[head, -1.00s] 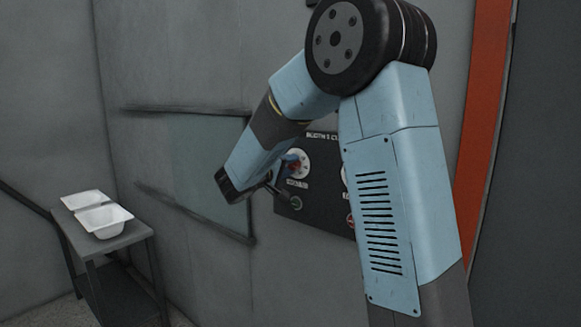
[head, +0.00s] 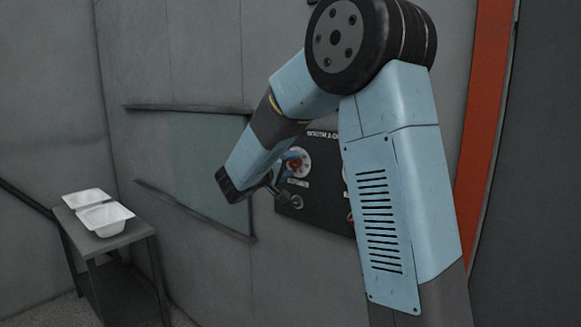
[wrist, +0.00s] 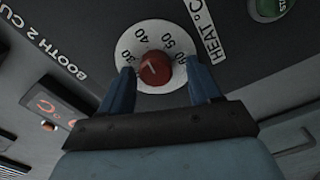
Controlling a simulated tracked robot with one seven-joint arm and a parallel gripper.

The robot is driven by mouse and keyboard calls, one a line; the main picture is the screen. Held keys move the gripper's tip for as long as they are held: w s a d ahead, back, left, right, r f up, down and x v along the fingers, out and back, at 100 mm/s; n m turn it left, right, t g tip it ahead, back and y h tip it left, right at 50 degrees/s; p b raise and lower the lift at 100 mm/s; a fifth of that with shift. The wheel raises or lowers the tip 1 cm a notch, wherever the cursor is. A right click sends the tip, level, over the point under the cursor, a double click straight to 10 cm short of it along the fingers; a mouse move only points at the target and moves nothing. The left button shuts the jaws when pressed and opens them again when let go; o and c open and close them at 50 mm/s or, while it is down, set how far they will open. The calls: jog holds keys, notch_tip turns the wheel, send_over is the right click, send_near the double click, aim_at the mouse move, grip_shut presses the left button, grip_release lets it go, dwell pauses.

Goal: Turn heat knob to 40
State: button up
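The heat knob is red and round (wrist: 155,68). It sits at the centre of a white dial (wrist: 143,48) with numbers including 30, 40, 50 and 60. A pale line on the knob points roughly to the upper left in the wrist view, but its exact reading is unclear. My gripper (wrist: 160,66) is open, its two blue fingers on either side of the knob, with gaps showing between fingers and knob. In the head view the dial (head: 299,170) is partly hidden by my gripper and forearm.
The dark control panel (head: 320,213) is on the wall, with a green button (wrist: 270,6) beside the heat label. A second dial is mostly hidden behind my arm. A small table (head: 125,241) with white tubs (head: 106,218) stands at the left.

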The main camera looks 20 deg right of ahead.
jog(key=v, duration=1.4)
